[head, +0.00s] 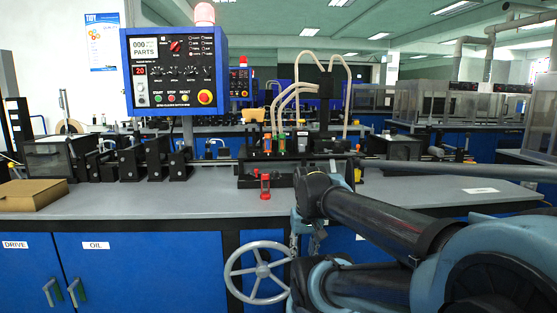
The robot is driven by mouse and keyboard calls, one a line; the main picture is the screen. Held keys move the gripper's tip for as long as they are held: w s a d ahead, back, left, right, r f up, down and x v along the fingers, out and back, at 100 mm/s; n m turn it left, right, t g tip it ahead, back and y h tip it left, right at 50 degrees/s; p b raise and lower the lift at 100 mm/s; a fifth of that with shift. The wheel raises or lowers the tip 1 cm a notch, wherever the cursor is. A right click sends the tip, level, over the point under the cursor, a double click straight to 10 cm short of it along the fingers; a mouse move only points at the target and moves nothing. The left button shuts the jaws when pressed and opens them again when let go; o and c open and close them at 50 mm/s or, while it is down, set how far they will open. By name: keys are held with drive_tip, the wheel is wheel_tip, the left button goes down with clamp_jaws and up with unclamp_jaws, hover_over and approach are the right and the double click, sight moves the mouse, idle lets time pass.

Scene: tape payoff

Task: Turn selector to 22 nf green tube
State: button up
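A blue control panel (174,70) stands on a post above the bench at the left. A red selector knob (176,46) sits near its top, between a "PARTS" display and rows of small labelled lamps; the labels are too small to read. My arm reaches in from the right. What seems to be my gripper (308,232) is low in front of the bench, far from the panel; its fingers are not clear.
A cardboard box (33,195) lies at the bench's left. A handwheel (262,272) sticks out from the blue cabinets (140,270). The bench top (150,200) is clear at its front left.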

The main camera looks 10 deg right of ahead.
drive_tip(key=w+r+m, duration=0.4)
drive_tip(key=w+r, duration=0.6)
drive_tip(key=r, duration=0.2)
wheel_tip(320, 180, up, 19)
drive_tip(key=m+g, duration=0.2)
drive_tip(key=m, duration=0.9)
hover_over(275, 174)
drive_tip(key=w, duration=0.2)
drive_tip(key=f, duration=1.7)
drive_tip(key=shift+s+d+f, duration=0.1)
drive_tip(key=shift+s+f, duration=0.1)
drive_tip(key=shift+f, duration=0.1)
drive_tip(key=c, duration=0.8)
